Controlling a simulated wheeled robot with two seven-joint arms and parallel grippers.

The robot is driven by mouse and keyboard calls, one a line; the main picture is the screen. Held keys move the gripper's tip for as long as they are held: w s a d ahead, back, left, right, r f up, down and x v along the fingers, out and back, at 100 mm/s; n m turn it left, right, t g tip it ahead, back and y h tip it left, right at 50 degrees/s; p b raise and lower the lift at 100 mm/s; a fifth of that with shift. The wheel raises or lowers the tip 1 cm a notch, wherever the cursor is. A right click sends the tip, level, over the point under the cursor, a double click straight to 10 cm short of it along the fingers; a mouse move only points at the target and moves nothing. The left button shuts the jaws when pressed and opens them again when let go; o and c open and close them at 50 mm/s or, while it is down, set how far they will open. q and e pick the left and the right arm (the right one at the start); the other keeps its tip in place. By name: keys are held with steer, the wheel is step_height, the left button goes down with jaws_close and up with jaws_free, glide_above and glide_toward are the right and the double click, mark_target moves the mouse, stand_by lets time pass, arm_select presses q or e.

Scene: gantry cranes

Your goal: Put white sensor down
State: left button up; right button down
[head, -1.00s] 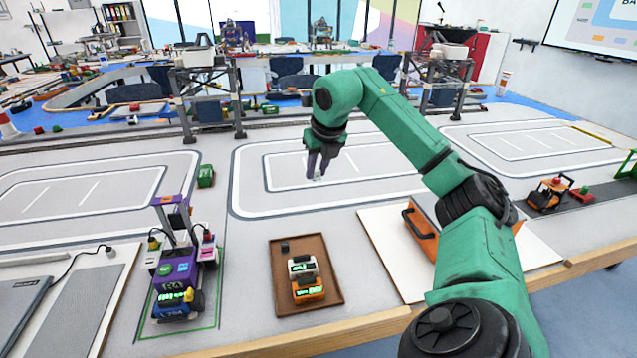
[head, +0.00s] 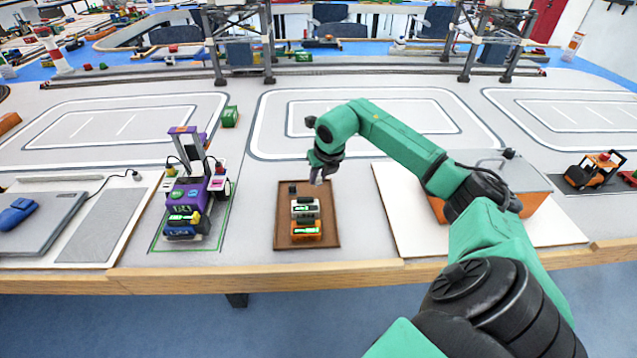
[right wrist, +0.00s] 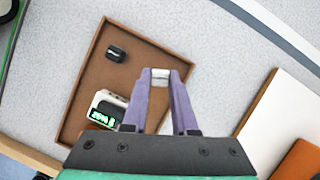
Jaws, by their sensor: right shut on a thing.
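My right gripper (head: 318,178) is shut on a small white sensor (right wrist: 160,77), which shows between the purple fingertips in the right wrist view. In the head view the gripper is at the upper right part of the brown tray (head: 327,236), pointing down. The sensor appears above the tray; its exact height I cannot tell. In the tray are a small black block (head: 292,188), a white device with a green display (head: 304,207) and an orange device (head: 305,231). My left gripper is not in view.
A purple robot (head: 189,195) stands left of the tray. A white board (head: 408,235) with an orange case (head: 520,209) lies to the right. A green crate (head: 230,116) is farther back. The right half of the tray floor is bare.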

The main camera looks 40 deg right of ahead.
mark_target(319, 183)
steer(key=shift+f, duration=1.45)
steer(key=c, duration=0.7)
jaws_free()
steer(key=shift+r, duration=0.3)
steer(key=v, duration=1.1)
steer(key=shift+s+r+b, duration=0.2)
steer(key=shift+r+b, duration=0.15)
steer(key=shift+b, duration=0.05)
